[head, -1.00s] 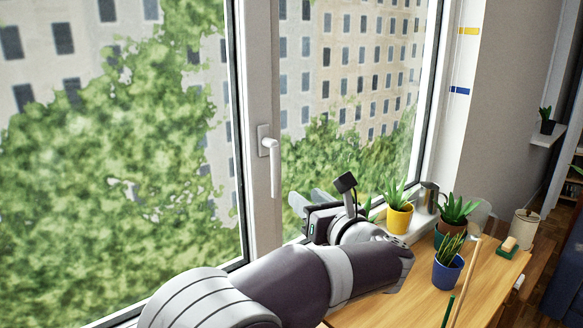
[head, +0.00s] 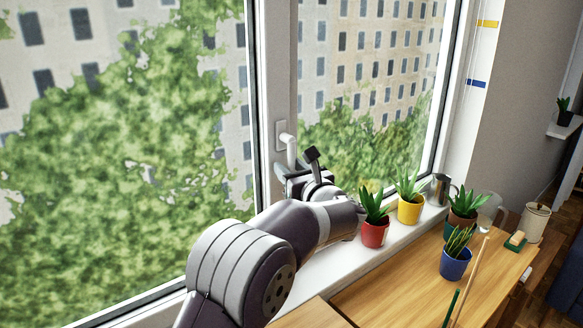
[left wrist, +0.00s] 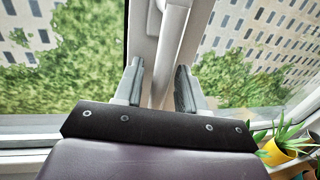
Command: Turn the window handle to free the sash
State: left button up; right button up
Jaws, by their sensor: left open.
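The white window handle (head: 288,146) sits on the frame post between two panes, with its lever hanging straight down. In the left wrist view the handle's lever (left wrist: 171,48) runs down between the two fingers. My left gripper (head: 287,172) is at the lever's lower end, fingers pointing at the window. In the left wrist view my left gripper (left wrist: 158,85) is open, one finger on each side of the lever, with gaps visible. The lever's lower tip is hidden by the gripper in the head view. My right gripper is not in view.
On the sill to the right stand a red pot (head: 374,232), a yellow pot (head: 410,210) and a metal jug (head: 441,188). A blue pot (head: 455,264) stands on the wooden table (head: 400,285). A thin stick (head: 470,285) rises near the front.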

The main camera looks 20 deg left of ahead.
pick_arm(q)
jog(key=shift+s, duration=0.1)
grip_shut()
